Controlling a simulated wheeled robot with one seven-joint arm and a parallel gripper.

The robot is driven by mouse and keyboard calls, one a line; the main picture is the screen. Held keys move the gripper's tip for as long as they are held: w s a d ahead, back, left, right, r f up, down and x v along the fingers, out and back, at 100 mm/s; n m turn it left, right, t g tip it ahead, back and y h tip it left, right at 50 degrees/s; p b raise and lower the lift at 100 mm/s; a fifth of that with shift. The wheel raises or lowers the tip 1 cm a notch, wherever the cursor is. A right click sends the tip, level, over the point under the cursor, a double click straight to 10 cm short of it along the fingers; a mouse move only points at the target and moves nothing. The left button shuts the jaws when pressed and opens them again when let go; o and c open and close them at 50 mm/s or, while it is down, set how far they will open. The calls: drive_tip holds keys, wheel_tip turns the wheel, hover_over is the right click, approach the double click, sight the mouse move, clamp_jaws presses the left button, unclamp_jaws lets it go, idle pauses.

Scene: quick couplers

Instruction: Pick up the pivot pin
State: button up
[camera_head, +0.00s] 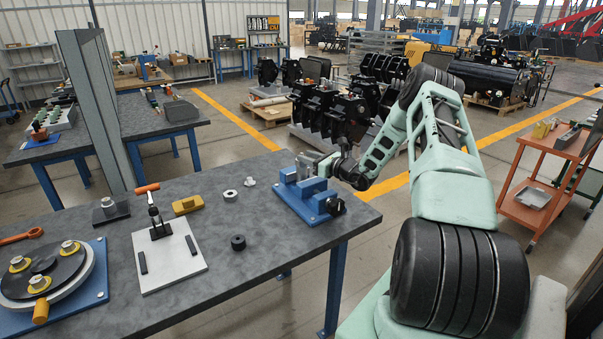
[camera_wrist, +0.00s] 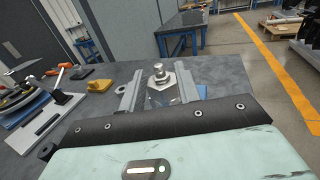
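My gripper (camera_head: 311,164) is over the blue vise (camera_head: 318,211) at the table's right end. In the wrist view its two grey fingers (camera_wrist: 160,88) stand apart, with a silver hexagonal part with a round stud on top (camera_wrist: 159,72) between them. This may be the pivot pin, but I cannot be sure. I cannot tell whether the fingers touch it. In the head view, the fingers and vise hide most of this spot. A small flanged silver piece (camera_head: 250,182) and a silver ring (camera_head: 230,195) lie on the table left of the vise.
On the grey table (camera_head: 205,290) are a black bushing (camera_head: 238,242), a yellow block (camera_head: 187,205), a light plate with an orange-handled clamp (camera_head: 170,258), a black block with a silver top (camera_head: 109,209) and a round fixture (camera_head: 45,275). An orange cart (camera_head: 540,195) stands right.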

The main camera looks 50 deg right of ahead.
sight(302, 153)
drive_tip(key=shift+w+a+p, duration=0.15)
drive_tip(key=shift+w+p, duration=0.2)
drive_tip(key=shift+w, duration=1.15)
clamp_jaws()
drive_tip(key=shift+r, duration=0.2)
